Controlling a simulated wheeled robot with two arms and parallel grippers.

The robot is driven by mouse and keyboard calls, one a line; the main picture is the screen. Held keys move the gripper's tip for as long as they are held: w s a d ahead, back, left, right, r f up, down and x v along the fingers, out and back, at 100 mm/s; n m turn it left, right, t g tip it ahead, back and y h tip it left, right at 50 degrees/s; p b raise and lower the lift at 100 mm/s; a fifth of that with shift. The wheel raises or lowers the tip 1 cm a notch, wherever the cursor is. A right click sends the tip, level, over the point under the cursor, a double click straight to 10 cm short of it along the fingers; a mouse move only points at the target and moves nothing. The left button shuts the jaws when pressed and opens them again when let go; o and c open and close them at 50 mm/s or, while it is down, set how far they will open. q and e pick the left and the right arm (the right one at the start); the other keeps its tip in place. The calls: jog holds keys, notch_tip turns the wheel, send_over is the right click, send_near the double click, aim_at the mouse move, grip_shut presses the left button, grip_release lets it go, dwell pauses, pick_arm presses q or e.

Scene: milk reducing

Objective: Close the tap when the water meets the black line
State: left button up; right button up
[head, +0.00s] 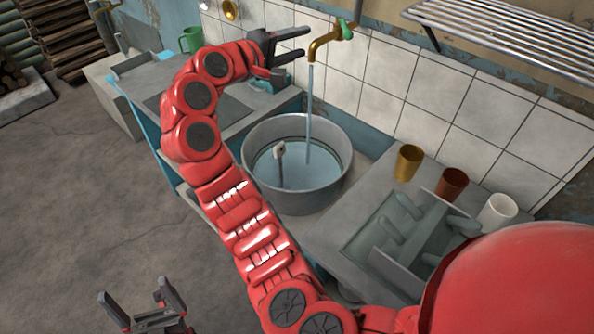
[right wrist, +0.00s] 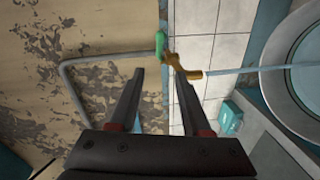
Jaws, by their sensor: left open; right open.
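The brass tap (head: 322,42) with its green handle (head: 346,30) sticks out from the tiled wall, and water (head: 310,110) runs from it into a grey metal pot (head: 347,165). The water surface (head: 318,172) lies inside the pot. A dark line (head: 262,152) runs around the inner wall close above the water; the exact gap is hard to tell. My right gripper (head: 304,41) is open, left of the tap. In the right wrist view the green handle (right wrist: 160,46) and brass spout (right wrist: 190,72) are just beyond its fingertips. My left gripper (head: 134,290) is open and empty, low over the floor.
A light-tipped stick (head: 280,152) stands in the pot. A green mug (head: 191,40) is at the back left. A metal rack (head: 510,38) hangs at upper right.

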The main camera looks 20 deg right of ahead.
jog(key=shift+w+r+p, duration=0.1)
jog(key=shift+r+p, duration=0.15)
jog(key=shift+p, duration=0.15)
jog(key=shift+c, duration=1.2)
jog(key=w+p, duration=0.1)
jog(key=p, duration=0.1)
jog(key=w+p, duration=0.1)
jog(key=p, duration=0.2)
jog(key=w+a+r+p, duration=0.1)
jog(key=p, duration=0.2)
jog(key=shift+r, duration=0.1)
grip_shut()
jog(key=p, duration=0.4)
send_near(342, 26)
jog(key=w, duration=0.3)
jog(key=d, duration=0.1)
jog(key=d+p, duration=0.1)
jog(key=d, duration=0.1)
jog(key=d+p, duration=0.1)
jog(key=shift+s+d+f, duration=0.2)
jog(key=shift+f, duration=0.15)
jog(key=shift+s+d, duration=0.1)
jog(key=shift+d, duration=0.15)
jog(key=shift+d+f, duration=0.1)
jog(key=shift+f, duration=0.1)
